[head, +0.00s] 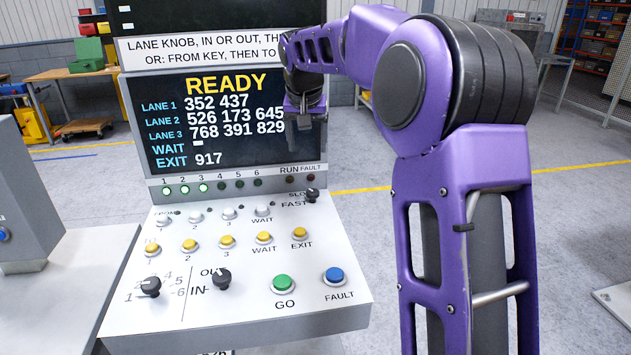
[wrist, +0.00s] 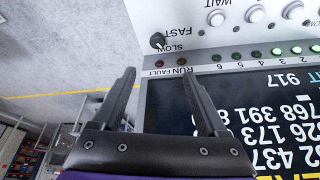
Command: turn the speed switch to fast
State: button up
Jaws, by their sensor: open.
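The speed switch (head: 311,195) is a small black knob at the upper right of the sloped panel, beside the labels SLOW and FAST. It also shows in the wrist view (wrist: 157,41), just beyond and between the fingertips. I cannot tell for certain which label it points to. My gripper (wrist: 158,77) is open and empty, its two dark fingers apart on either side of the line to the switch. In the head view my gripper (head: 306,112) hangs in front of the screen's right edge, above the switch and apart from it.
The console's screen (head: 215,120) reads READY. The panel holds white and yellow buttons, two black knobs (head: 150,286), a green GO button (head: 283,284) and a blue FAULT button (head: 334,276). A lamp row (head: 220,187) runs below the screen. Open floor lies right of the console.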

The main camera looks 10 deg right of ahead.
send_near(313, 191)
jog(key=x, duration=0.8)
jog(key=shift+f, duration=0.2)
grip_shut()
